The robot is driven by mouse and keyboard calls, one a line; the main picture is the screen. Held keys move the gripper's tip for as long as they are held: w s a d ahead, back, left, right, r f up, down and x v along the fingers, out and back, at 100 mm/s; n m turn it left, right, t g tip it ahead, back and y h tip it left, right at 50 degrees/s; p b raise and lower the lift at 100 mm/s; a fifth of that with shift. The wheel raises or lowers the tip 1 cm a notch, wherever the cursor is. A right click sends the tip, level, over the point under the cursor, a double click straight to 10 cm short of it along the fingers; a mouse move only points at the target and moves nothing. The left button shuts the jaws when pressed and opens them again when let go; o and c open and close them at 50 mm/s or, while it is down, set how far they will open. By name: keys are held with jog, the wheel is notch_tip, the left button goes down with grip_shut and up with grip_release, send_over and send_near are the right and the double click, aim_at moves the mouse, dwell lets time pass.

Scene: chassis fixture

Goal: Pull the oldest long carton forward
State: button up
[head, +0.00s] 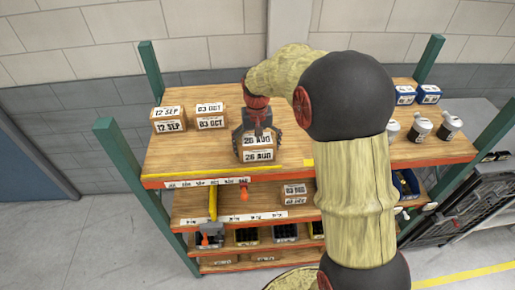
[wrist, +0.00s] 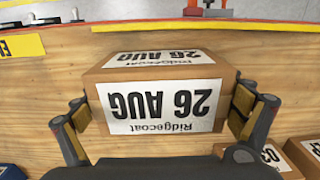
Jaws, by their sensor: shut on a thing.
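The 26 AUG carton (head: 258,155) is a brown box with white date labels on its top and front. It stands near the front edge of the top shelf; in the wrist view the carton (wrist: 160,92) lies between both fingers. My gripper (head: 258,130) reaches down over it and is shut on its two sides; the finger pads also show in the wrist view (wrist: 160,112). The 12 SEP carton (head: 168,120) and the 03 OCT carton (head: 210,116) stand farther back to the left.
The top shelf (head: 185,160) is bare left of the held carton. A yellow strip (wrist: 200,27) runs along its front edge. White containers (head: 420,130) and blue-and-white boxes (head: 428,94) stand at the right. Green posts (head: 125,160) bound the rack. My arm hides part of the shelf.

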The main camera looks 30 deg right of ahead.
jog(key=shift+s+a, duration=0.1)
jog(key=shift+s, duration=0.15)
jog(key=o, duration=1.3)
jog(key=shift+w, duration=0.1)
notch_tip(320, 180, up, 12)
jog(key=shift+f, duration=0.1)
